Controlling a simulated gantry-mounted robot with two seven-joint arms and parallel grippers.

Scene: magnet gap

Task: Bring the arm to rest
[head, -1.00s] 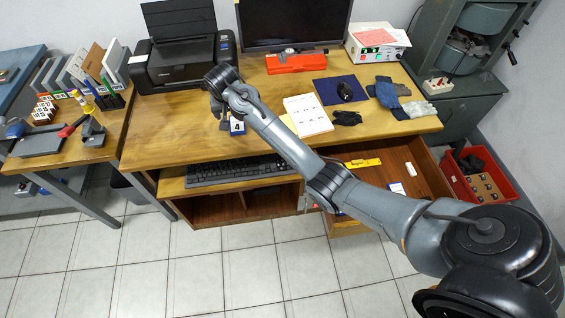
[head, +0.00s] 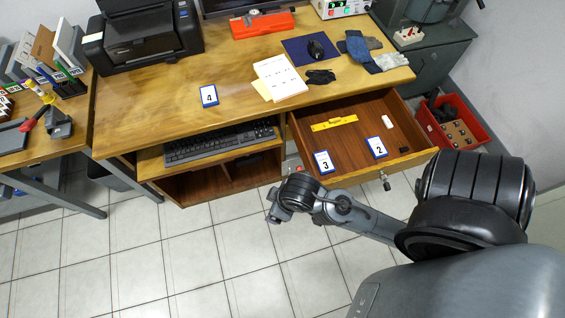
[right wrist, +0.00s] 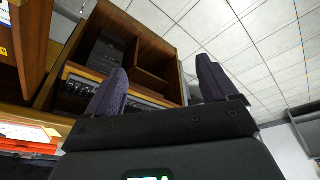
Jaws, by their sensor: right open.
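My right arm comes in from the right in the head view and is drawn back in front of the desk, over the tiled floor. In that view its gripper (head: 277,207) is small and its fingers are hard to make out. In the right wrist view my right gripper (right wrist: 158,92) is open, with two dark fingers wide apart and nothing between them. My left gripper is not in view.
The wooden desk (head: 150,110) has an open drawer (head: 400,135) holding cards 2 (head: 377,147) and 3 (head: 323,162) and a yellow level (head: 334,123). Card 4 (head: 209,96) lies on the desktop. A keyboard (head: 220,143) is on the lower shelf. A red bin (head: 480,128) stands at right. The floor is clear.

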